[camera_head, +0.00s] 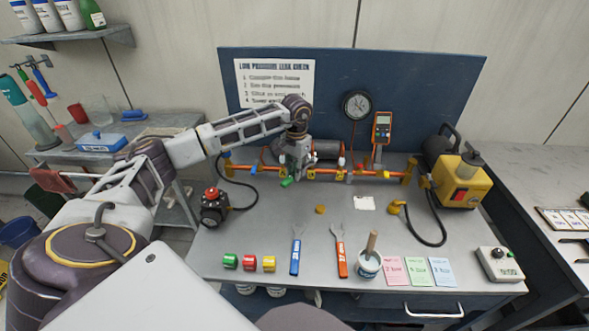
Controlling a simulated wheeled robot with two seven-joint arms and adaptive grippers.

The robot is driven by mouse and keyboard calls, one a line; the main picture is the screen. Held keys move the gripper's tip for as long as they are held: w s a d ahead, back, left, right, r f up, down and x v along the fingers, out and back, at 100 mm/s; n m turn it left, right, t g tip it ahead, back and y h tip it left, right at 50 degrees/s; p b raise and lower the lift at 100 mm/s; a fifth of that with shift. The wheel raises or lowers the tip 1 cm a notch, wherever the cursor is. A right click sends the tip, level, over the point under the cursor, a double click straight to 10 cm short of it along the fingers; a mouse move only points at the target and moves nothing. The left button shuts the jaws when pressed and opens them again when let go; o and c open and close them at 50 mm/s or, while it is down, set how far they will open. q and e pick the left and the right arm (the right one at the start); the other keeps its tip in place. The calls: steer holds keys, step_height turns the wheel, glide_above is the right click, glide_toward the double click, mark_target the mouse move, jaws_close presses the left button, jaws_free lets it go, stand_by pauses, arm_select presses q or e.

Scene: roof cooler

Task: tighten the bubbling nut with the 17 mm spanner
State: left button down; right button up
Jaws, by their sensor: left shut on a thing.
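A copper-orange pipe (378,174) with several fittings runs along the back of the bench. My left gripper (288,176) is over its left part, pointing down and shut on a small green piece (286,183); whether that piece is fixed to the pipe I cannot tell. A blue-handled spanner (296,258) and an orange-handled spanner (341,259) lie apart on the bench front; their size marks are too small to read. No bubbles can be made out, so I cannot tell which nut bubbles. My gripper hides part of the pipe. My right gripper is out of view.
A pot (368,265) with a brush stands right of the spanners, beside coloured cards (418,271). Green, red and yellow rolls (249,262) sit left. A yellow machine (461,183) stands at the right with a black hose. The bench middle (270,225) is mostly clear.

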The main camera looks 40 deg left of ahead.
mark_target(285, 182)
arm_select(q)
steer(key=shift+d, duration=0.1)
stand_by(0.3)
steer(key=shift+s, duration=0.15)
steer(key=shift+s, duration=2.85)
steer(key=shift+r, duration=0.1)
